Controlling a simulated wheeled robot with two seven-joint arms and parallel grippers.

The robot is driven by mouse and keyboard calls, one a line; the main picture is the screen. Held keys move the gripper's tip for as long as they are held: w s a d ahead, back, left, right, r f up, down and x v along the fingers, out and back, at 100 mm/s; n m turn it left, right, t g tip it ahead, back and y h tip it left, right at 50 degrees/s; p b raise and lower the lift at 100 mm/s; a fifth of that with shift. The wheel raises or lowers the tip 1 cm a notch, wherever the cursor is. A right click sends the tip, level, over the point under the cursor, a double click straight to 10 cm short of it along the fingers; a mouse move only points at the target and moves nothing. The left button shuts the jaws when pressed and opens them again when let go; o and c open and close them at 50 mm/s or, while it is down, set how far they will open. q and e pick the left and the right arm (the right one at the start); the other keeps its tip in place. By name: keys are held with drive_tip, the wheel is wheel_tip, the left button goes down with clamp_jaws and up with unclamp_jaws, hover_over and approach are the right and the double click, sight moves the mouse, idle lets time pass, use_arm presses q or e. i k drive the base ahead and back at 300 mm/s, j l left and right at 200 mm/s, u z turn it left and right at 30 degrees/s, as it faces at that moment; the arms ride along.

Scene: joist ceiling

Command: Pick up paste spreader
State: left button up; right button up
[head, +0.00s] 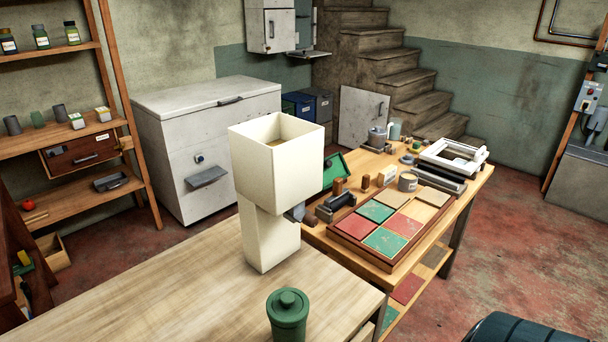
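I cannot pick out the paste spreader with certainty. On the worktable (445,222) in the middle right, small tools lie near its left end. Among them are a dark block-like tool (336,203) and a grey piece (297,212) partly hidden behind a tall cream box-topped stand (268,235). Either could be a hand tool, but they are too small to name. A framed tray of red, green and tan squares (397,220) lies beside them. Neither of my grippers shows in the head view.
A pale wooden table (190,285) in front bears the cream stand and a green lidded jar (288,315). A white chest (208,140) and a wooden shelf (70,135) stand at the left. Stairs (385,80) rise behind. Red floor (530,240) is open at the right.

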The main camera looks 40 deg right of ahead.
sight(366, 180)
drive_tip(key=l+u, duration=0.2)
drive_tip(key=l, duration=0.25)
drive_tip(key=k+l+u, duration=0.2)
drive_tip(key=l, duration=0.2)
drive_tip(key=l+u, duration=0.2)
drive_tip(key=l, duration=0.25)
drive_tip(key=k+l+u, duration=0.2)
drive_tip(key=l, duration=0.15)
drive_tip(key=k+l+u, duration=0.1)
drive_tip(key=l+u, duration=0.15)
drive_tip(key=l, duration=0.15)
drive_tip(key=k+l, duration=0.2)
drive_tip(key=l, duration=0.25)
drive_tip(key=k+l, duration=0.2)
drive_tip(key=l, duration=0.2)
drive_tip(key=k+l, duration=0.25)
drive_tip(key=l, duration=0.2)
drive_tip(key=k+l+u, duration=0.1)
drive_tip(key=l, duration=0.3)
drive_tip(key=k+l, duration=0.3)
drive_tip(key=l, duration=0.15)
drive_tip(key=k+l, duration=0.25)
drive_tip(key=l, duration=0.15)
